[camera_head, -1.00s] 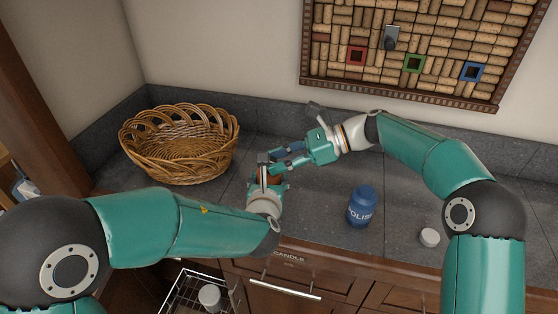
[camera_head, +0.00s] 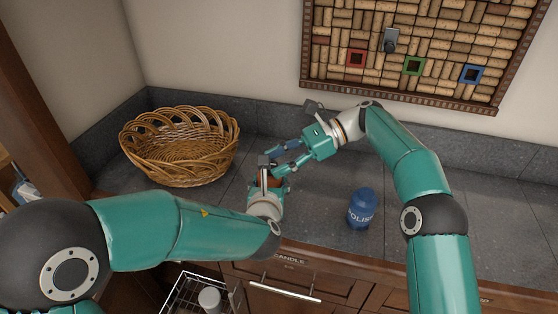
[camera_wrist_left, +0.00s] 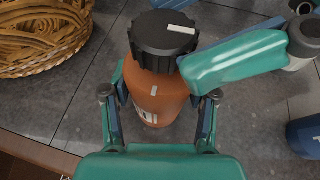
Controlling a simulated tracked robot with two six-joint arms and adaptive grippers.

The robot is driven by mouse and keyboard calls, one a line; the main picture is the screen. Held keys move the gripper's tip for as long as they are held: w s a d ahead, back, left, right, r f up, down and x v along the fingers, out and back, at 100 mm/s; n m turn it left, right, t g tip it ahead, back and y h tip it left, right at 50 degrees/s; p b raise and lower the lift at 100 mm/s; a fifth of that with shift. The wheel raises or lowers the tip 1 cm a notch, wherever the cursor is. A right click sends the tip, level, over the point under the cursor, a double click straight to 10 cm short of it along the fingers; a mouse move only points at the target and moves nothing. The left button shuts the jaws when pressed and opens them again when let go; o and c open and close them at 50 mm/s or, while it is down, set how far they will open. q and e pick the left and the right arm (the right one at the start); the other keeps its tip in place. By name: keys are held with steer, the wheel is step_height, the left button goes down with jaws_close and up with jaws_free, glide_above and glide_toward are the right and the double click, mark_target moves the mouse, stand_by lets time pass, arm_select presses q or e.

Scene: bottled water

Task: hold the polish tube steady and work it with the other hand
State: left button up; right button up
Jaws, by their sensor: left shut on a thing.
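My left gripper (camera_head: 268,182) is shut on an orange-brown bottle (camera_wrist_left: 155,92) with a ridged black cap (camera_wrist_left: 163,40). The left wrist view shows the bottle upright between the fingers, with a white mark on its cap. My right gripper (camera_head: 283,158) reaches in from the right with its fingers apart. One teal finger (camera_wrist_left: 235,60) lies close beside the cap in the left wrist view; contact is unclear. A blue container (camera_head: 361,209) lettered "POLIS" stands apart on the counter, and its edge shows in the left wrist view (camera_wrist_left: 305,137).
A wicker basket (camera_head: 180,150) stands at the back left of the grey counter (camera_head: 325,200). A cork board (camera_head: 420,50) with coloured squares hangs on the wall. Below the counter edge, a wire rack (camera_head: 180,298) holds a white item (camera_head: 209,299).

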steer(key=shift+o, duration=0.2)
steer(key=shift+m+t, duration=0.3)
steer(key=shift+s+r+t, duration=0.1)
steer(key=shift+t, duration=0.2)
steer(key=shift+s+m+t, duration=0.25)
steer(key=shift+m+t, duration=0.8)
steer(key=shift+s+m+t, duration=0.25)
steer(key=shift+m+t, duration=0.8)
steer(key=v, duration=1.2)
steer(key=s+a+r+n+g, duration=0.1)
steer(key=a+r+n, duration=0.1)
steer(key=a, duration=0.2)
steer(key=s+d+f+m+h, duration=0.1)
steer(key=d+f+m+h, duration=0.3)
steer(key=h, duration=0.4)
steer(key=shift+s+f+m+h, duration=0.35)
steer(key=shift+f+m+h, duration=0.05)
steer(key=shift+f, duration=0.4)
